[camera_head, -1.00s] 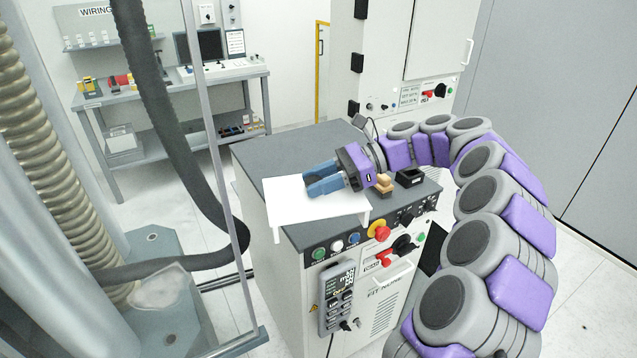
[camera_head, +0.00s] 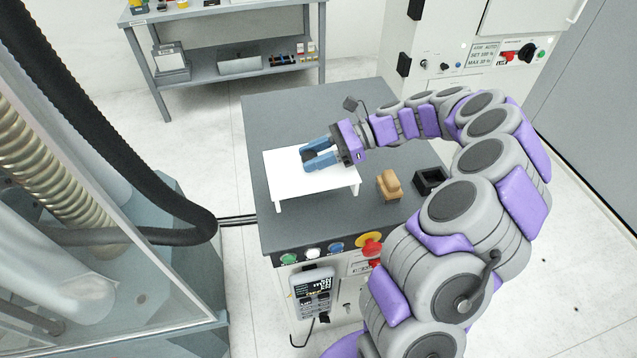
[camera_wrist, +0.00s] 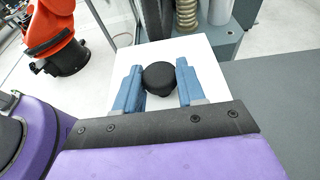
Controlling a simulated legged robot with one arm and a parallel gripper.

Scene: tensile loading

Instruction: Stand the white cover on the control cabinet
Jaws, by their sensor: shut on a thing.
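The white cover (camera_head: 318,180) is a flat plate with short legs, over the grey top of the control cabinet (camera_head: 268,115). It looks level; I cannot tell whether all its legs touch the top. My gripper (camera_head: 309,158) has its blue fingers shut on the cover's round black knob, which shows clearly in the wrist view (camera_wrist: 159,78). The white plate (camera_wrist: 212,75) spreads below and beyond the fingers there. The cover's far legs are hidden.
A tan wooden block (camera_head: 389,185) and a small black open box (camera_head: 429,180) sit right of the cover. Buttons and a red emergency stop (camera_head: 371,248) line the cabinet's front. A black hose (camera_head: 110,150) hangs at left. The cabinet's back top is clear.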

